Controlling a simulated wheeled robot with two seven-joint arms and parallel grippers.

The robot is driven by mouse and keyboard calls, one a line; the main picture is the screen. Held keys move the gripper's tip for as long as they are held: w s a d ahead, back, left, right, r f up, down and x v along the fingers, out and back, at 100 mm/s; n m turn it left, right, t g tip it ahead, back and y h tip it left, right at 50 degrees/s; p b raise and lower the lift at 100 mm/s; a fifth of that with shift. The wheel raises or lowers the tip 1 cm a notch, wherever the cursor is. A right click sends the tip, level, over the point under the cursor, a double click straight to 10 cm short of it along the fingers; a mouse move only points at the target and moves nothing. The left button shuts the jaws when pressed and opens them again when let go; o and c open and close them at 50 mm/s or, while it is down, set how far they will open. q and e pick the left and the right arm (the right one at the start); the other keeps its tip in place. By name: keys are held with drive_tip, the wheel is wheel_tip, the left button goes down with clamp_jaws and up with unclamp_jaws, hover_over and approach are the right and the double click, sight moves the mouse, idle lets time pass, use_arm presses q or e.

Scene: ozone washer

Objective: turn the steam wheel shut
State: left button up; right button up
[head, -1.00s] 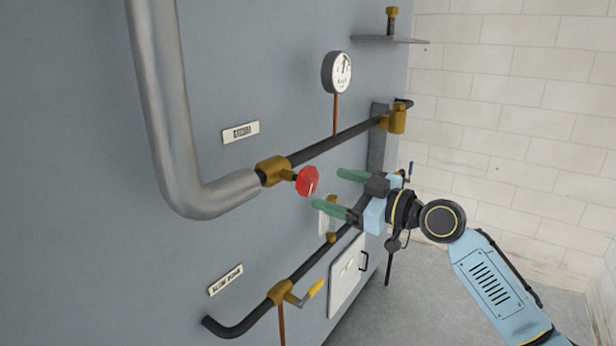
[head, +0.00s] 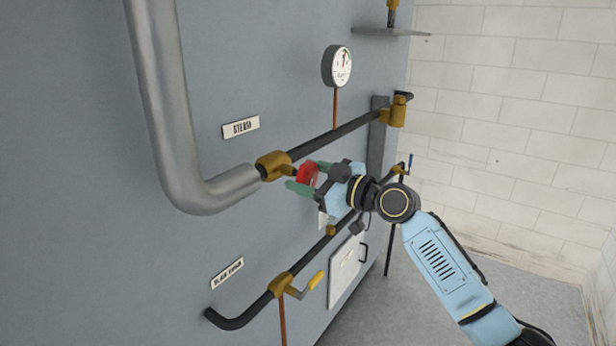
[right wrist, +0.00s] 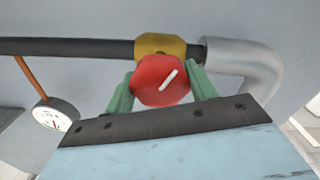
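The red steam wheel (head: 307,174) sits on a brass valve (head: 273,166) in the upper pipe, below a label that reads like "STEAM" (head: 240,127). My right gripper (head: 305,178) is at the wheel, with its green fingers on either side of it. In the right wrist view the wheel (right wrist: 160,80) shows a white slanted mark and lies between the two fingertips. The fingers look spread around the rim; whether they press on it is hard to tell. My left gripper is not in view.
A gauge (head: 337,67) stands above the pipe. A thick grey pipe (head: 170,110) bends down at the left. Below are a lower pipe valve with a yellow lever (head: 313,284) and a white hatch (head: 346,272). Free floor lies at the right.

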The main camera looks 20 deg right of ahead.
drive_tip(key=c, duration=0.4)
drive_tip(key=shift+o, duration=0.2)
